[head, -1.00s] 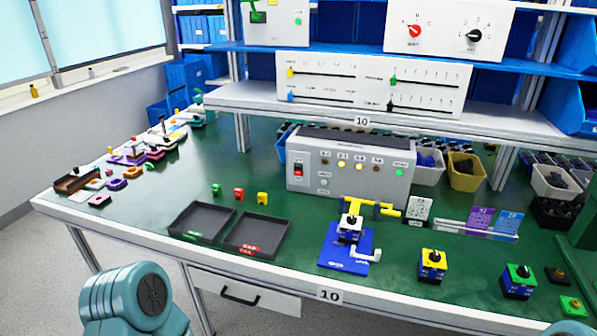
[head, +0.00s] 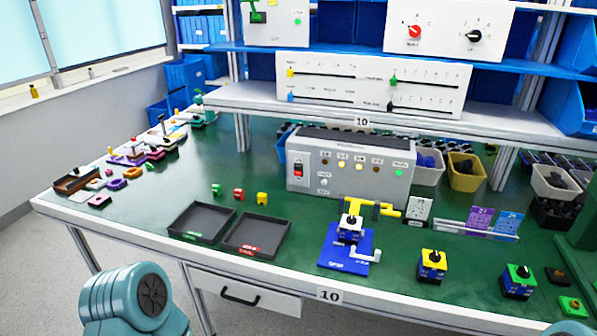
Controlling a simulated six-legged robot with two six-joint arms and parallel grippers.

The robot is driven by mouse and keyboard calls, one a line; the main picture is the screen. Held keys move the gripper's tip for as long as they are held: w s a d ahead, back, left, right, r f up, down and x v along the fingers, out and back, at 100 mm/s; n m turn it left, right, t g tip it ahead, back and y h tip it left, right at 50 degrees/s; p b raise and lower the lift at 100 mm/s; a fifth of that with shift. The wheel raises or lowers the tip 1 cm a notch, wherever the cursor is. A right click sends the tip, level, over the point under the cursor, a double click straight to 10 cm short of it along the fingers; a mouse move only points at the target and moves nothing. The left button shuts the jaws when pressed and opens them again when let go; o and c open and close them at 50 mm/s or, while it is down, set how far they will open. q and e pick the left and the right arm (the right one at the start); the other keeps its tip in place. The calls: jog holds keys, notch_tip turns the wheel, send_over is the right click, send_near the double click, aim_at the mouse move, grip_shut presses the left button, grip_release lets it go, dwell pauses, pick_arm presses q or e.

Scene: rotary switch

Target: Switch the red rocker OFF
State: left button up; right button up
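The red rocker (head: 298,172) is a small red and black switch on a white plate at the left end of a grey control box's front face. The grey control box (head: 350,190) stands on the green bench, with several small lamps to the right of the rocker, some lit yellow and one lit green. The rocker is too small to tell which way it is tipped.
Two dark trays (head: 189,238) (head: 240,252) lie in front of the box. A blue fixture with a yellow clamp (head: 344,255) stands before its right half. Bench space left of the box is mostly clear.

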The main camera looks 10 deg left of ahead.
pick_arm(q)
grip_shut()
dwell(1.9)
